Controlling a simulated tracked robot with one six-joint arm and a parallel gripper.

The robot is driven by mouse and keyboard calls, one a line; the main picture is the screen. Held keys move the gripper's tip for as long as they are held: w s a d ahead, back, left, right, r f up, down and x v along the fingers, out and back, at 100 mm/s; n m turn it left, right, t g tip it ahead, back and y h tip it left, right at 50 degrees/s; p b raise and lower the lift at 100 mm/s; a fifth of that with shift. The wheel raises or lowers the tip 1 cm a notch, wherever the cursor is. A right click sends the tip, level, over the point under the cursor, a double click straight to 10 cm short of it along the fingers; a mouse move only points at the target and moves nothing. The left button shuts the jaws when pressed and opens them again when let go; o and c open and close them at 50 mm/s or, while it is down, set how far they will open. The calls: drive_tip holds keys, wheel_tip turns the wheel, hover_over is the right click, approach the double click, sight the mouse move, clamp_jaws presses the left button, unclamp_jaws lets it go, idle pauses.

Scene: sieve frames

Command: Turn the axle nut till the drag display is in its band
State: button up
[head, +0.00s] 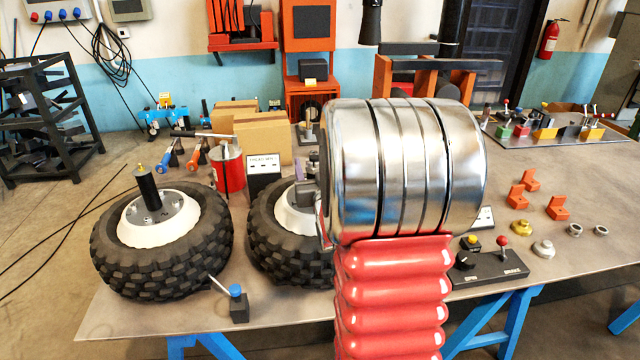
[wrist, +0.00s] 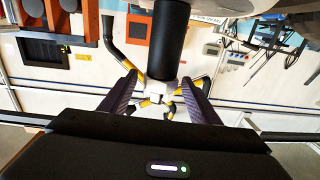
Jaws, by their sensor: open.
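My gripper (wrist: 161,82) is open in the wrist view, its two dark fingers spread apart. In the head view my gripper is hidden behind my arm.
A second wheel (head: 165,245) with a black post (head: 148,188) lies at the left of the bench (head: 285,322). A blue-topped lever block (head: 238,303) stands in front. A control box (head: 490,268) with a red knob and orange blocks (head: 558,208) are at the right. Cardboard boxes (head: 262,137) stand behind.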

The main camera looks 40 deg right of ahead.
drive_tip(key=v, duration=0.9)
drive_tip(key=shift+s+a, duration=0.1)
drive_tip(key=shift+a, duration=0.05)
drive_tip(key=a+n+g+y, duration=0.35)
drive_tip(key=a+y, duration=0.25)
drive_tip(key=a, duration=1.2)
drive_tip(key=s+a+f+n+g+y, duration=0.1)
drive_tip(key=s+a+g, duration=0.5)
drive_tip(key=s+a, duration=0.8)
drive_tip(key=shift+s+n+y, duration=0.85)
drive_tip(key=shift+s+y, duration=0.25)
drive_tip(key=shift+s, duration=0.1)
